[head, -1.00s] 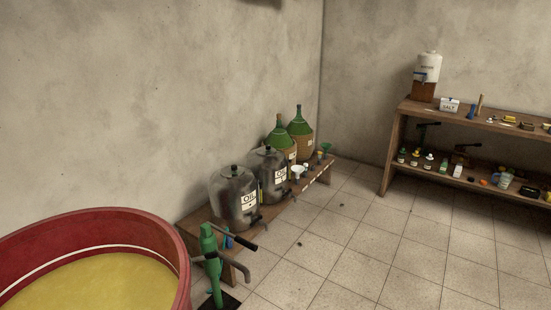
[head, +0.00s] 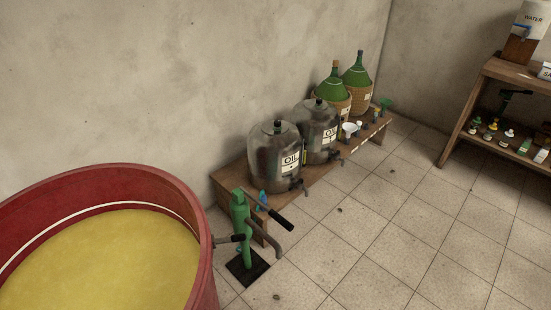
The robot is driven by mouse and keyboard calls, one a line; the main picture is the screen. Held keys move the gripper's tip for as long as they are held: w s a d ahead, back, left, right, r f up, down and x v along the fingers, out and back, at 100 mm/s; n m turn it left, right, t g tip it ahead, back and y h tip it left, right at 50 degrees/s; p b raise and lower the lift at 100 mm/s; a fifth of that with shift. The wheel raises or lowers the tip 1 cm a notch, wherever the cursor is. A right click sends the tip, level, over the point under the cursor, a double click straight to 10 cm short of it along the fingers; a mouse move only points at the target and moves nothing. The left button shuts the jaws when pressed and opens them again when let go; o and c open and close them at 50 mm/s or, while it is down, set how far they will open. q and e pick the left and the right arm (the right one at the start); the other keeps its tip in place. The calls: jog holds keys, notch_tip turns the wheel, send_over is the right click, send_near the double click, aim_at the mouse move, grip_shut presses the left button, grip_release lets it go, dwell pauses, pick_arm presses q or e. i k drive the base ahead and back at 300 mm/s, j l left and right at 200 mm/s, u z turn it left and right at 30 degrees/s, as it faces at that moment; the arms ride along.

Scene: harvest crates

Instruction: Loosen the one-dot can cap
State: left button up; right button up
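Two metal oil cans stand on a low wooden bench in the head view. The nearer can (head: 275,165) has a white OIL label with what looks like one dot, and a dark cap (head: 279,125) on top. The farther can (head: 318,130) also has an OIL label, but its dots are too small to count; its dark cap (head: 319,102) is on top. Both cans are upright, with a tap low at the front. Neither of my grippers is in view.
A red vat (head: 110,180) of yellow liquid fills the lower left. A green hand pump (head: 241,225) stands between it and the bench (head: 228,185). Two green demijohns (head: 357,77) stand at the bench's far end. A shelf (head: 505,72) is at right. The tiled floor is clear.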

aim_at(277, 123)
jog(key=i+u, duration=0.1)
jog(key=u, duration=0.85)
jog(key=i+l+u, duration=0.2)
jog(key=l+u, duration=0.25)
jog(key=l, duration=0.25)
jog(key=l+u, duration=0.5)
jog(key=l, duration=0.2)
jog(key=l+u, duration=0.45)
jog(key=l, duration=0.3)
